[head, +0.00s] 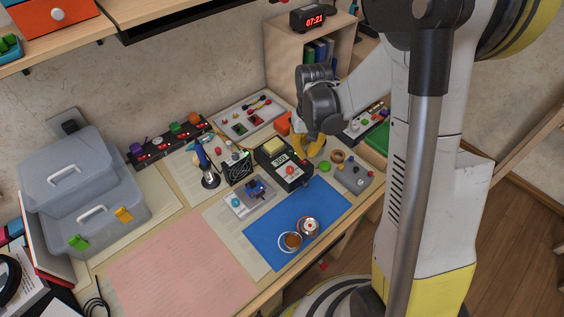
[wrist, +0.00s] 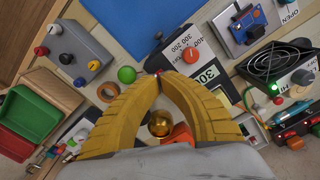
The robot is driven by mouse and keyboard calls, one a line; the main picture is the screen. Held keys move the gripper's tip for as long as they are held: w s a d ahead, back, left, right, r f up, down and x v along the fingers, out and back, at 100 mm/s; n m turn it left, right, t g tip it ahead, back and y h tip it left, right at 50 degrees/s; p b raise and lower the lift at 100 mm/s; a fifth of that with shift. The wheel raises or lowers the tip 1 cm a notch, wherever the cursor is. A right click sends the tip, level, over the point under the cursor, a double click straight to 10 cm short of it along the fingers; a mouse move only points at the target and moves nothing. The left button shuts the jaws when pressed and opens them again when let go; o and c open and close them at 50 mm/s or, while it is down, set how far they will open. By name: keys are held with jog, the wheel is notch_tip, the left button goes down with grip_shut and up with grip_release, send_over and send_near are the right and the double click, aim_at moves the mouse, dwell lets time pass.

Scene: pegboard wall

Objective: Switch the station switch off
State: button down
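The station (head: 284,166) is a dark box with a display, an orange-red dial and a yellow pad on top, on the bench in the head view. In the wrist view the station (wrist: 174,50) lies just beyond my fingertips, with its dial and a "30" display partly covered by a finger. My gripper (wrist: 157,76) has its yellow fingers brought together at the tips. A small red piece shows right at the tips; I cannot tell whether it is the station switch or whether they touch it. In the head view my gripper (head: 309,149) is beside the station's right end.
A fan (head: 238,168) and a soldering iron in its stand (head: 209,176) are left of the station. A grey control box (head: 352,177) with coloured knobs is to the right. A blue mat (head: 283,239) with a cup lies in front. A shelf (head: 282,55) stands behind.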

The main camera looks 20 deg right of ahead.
aim_at(305, 162)
jog(key=shift+f+b, duration=1.65)
jog(key=shift+f, duration=0.25)
dwell(0.9)
jog(key=shift+r, duration=0.2)
jog(key=shift+r+p, duration=2.5)
jog(key=shift+r, duration=0.85)
jog(key=shift+r, duration=0.3)
jog(key=s+a+r+t, duration=0.3)
jog(key=s+r, duration=0.4)
jog(key=r, duration=0.1)
jog(key=s+a+r+n+t, duration=0.1)
jog(key=s+a+r+t, duration=0.2)
jog(key=s+r, duration=0.3)
notch_tip(305, 162, up, 3)
jog(key=shift+s+f+n+t, duration=0.15)
jog(key=shift+s+n+t, duration=0.2)
jog(key=shift+t, duration=0.25)
